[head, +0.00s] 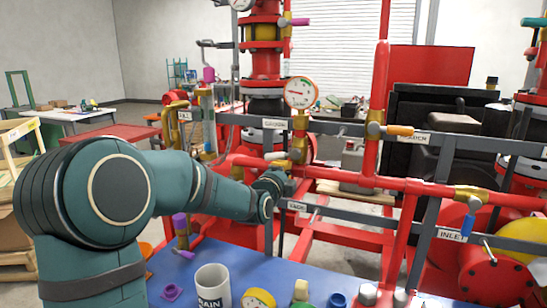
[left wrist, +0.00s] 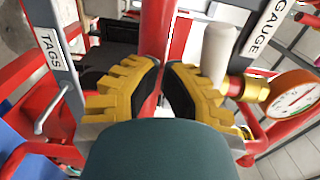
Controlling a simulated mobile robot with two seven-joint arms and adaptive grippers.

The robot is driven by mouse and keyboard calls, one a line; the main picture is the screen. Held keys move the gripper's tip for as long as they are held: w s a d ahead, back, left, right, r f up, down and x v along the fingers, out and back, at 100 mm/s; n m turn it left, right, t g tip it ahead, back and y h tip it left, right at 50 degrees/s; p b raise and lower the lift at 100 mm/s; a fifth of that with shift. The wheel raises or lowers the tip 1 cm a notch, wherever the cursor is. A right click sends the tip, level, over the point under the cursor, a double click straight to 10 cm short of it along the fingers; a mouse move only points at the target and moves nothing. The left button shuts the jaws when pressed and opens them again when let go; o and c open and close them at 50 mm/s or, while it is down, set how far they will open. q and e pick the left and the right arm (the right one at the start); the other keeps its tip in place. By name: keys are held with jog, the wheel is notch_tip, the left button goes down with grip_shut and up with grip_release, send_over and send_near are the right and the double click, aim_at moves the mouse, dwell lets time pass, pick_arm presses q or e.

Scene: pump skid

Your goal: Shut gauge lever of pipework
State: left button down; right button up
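The gauge lever (head: 276,155) has a short cream handle. In the head view it lies roughly level, pointing left from a brass valve (head: 298,150) below the round gauge (head: 300,93). In the left wrist view the handle (left wrist: 215,55) stands beside the right-hand finger, outside the fingers; I cannot tell whether they touch. My left gripper (head: 278,183) is just below the lever in the head view. In the wrist view the gripper (left wrist: 163,68) has its yellow, dark-padded fingertips almost together with nothing held between them. My right gripper is not in view.
A red upright pipe (left wrist: 156,35) passes behind the fingertips. Grey rails carry labels GAUGE (head: 275,123) and TAGS (head: 297,207). An orange-handled lever (head: 400,130) and a blue-handled lever (head: 467,222) are to the right. A blue table (head: 205,252) with a mug (head: 213,288) is in front.

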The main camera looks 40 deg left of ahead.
pick_arm(q)
jog(key=a+b+v, duration=0.1)
jog(key=b+v, duration=0.1)
jog(key=v, duration=0.7)
dwell(1.1)
jog(key=shift+s+f, duration=0.1)
dwell(0.3)
